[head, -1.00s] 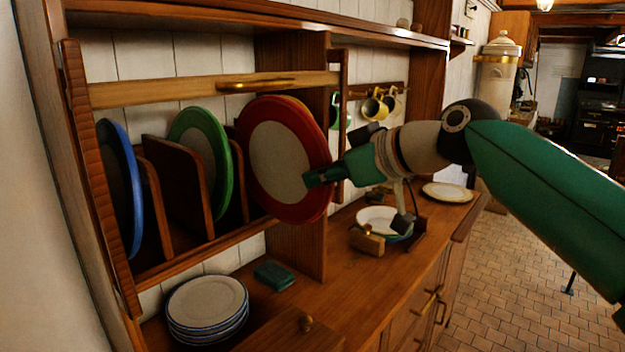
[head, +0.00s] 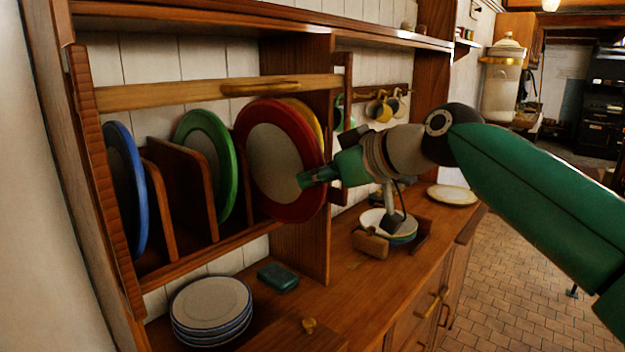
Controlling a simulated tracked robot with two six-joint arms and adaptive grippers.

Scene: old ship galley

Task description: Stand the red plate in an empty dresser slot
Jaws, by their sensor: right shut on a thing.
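The red plate (head: 275,163), with a pale grey centre, stands upright at the right end of the dresser rack (head: 215,247). My right gripper (head: 312,177) is shut on its right rim. A yellow plate (head: 307,118) shows partly behind the red plate, mostly hidden by it. A green plate (head: 229,170) stands in the rack left of the red plate, and a blue plate (head: 126,190) at the far left. The space between the two left wooden dividers (head: 190,183) looks empty. Whether the red plate's lower edge touches the rack cannot be told. My left gripper is not in view.
A wooden rail (head: 200,94) crosses above the plates. On the counter are a stack of blue-rimmed plates (head: 211,303), a dark green block (head: 278,277), a holder with plates (head: 370,245) and a pale plate (head: 452,195). Mugs (head: 380,107) hang at the back.

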